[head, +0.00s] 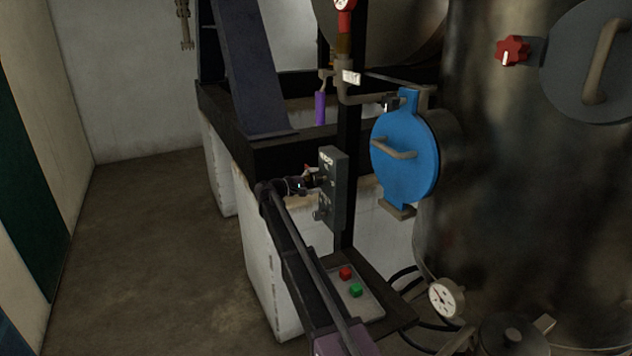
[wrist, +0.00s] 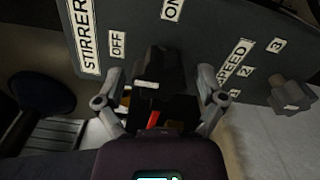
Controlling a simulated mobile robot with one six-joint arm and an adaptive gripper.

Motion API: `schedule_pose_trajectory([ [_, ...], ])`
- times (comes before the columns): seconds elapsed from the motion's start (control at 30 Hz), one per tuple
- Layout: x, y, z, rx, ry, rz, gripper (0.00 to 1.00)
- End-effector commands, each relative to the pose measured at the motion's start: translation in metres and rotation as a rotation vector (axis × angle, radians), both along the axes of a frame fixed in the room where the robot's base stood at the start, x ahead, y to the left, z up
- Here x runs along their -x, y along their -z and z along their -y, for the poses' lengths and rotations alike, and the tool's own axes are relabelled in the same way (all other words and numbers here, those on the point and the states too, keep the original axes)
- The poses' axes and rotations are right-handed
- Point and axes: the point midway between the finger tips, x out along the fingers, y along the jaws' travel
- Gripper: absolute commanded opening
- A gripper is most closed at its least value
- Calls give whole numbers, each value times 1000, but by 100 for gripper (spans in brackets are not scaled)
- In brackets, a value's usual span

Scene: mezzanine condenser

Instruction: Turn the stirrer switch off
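The stirrer switch (wrist: 163,66) is a dark knob on a grey control panel, seen close up in the wrist view. An OFF label (wrist: 118,45) is at its upper left and an ON label (wrist: 172,9) above it. I cannot tell which label the knob points to. My gripper (wrist: 160,76) is open, with one finger on each side of the knob; gaps show between fingers and knob. In the head view the panel (head: 337,185) is mounted on a dark post, and my gripper (head: 314,178) is at its left face, where the switch is mostly hidden.
A second knob (wrist: 291,93), by the SPEED label (wrist: 231,66), sits right of the switch. A blue round hatch (head: 408,165) is at right. Floor at left is clear.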

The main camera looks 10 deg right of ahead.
Motion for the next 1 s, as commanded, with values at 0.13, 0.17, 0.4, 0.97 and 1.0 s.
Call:
schedule_pose_trajectory([
  [0.13,0,0,0,0,0,1,98],
  [0.17,0,0,0,0,0,1,98],
  [0.4,1,0,-1,-1,0,2,98],
  [0.97,18,0,-55,-1,-2,1,98],
  [1.0,20,0,-61,-1,-2,1,98],
])
